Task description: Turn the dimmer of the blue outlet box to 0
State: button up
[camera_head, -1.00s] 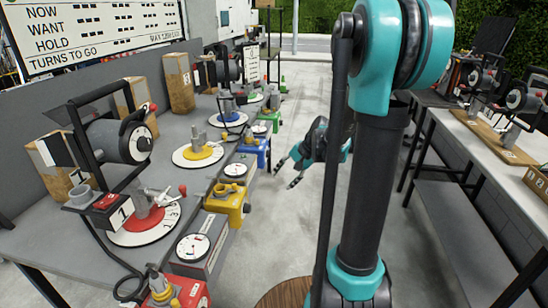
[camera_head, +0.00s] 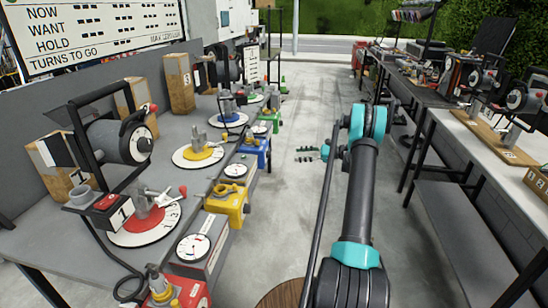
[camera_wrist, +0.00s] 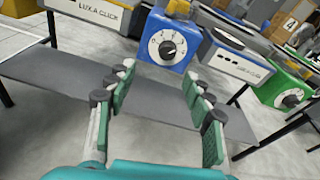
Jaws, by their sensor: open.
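The blue outlet box (camera_head: 255,148) sits at the right edge of the left workbench. In the wrist view the blue outlet box (camera_wrist: 145,60) is ahead, at the top centre, its front facing me. Its black dimmer knob (camera_wrist: 167,49) sits on a round white dial (camera_wrist: 155,38) with dark numbers. The knob's exact setting is too small to read. My gripper (camera_wrist: 160,72) is open and empty, its green-padded fingers below the box and apart from the knob. In the head view my gripper (camera_head: 298,154) is over the aisle, right of the box, pointing left.
A green box (camera_wrist: 285,90) stands right of the blue one. A yellow box (camera_head: 232,205) and a red box (camera_head: 182,290) sit nearer along the left bench. A grey shelf (camera_wrist: 60,80) runs below the bench. Another bench (camera_head: 470,130) lines the right. The aisle floor between is clear.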

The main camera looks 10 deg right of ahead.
jog(key=m+y, duration=0.2)
send_near(269, 155)
jog(key=w+x, duration=0.1)
jog(key=x, duration=0.6)
jog(key=shift+w+f+t, duration=0.3)
jog(key=shift+f, duration=0.2)
jog(key=shift+a, duration=0.15)
jog(key=shift+c, duration=0.3)
jog(key=c, duration=1.1)
jog(key=shift+n, duration=0.3)
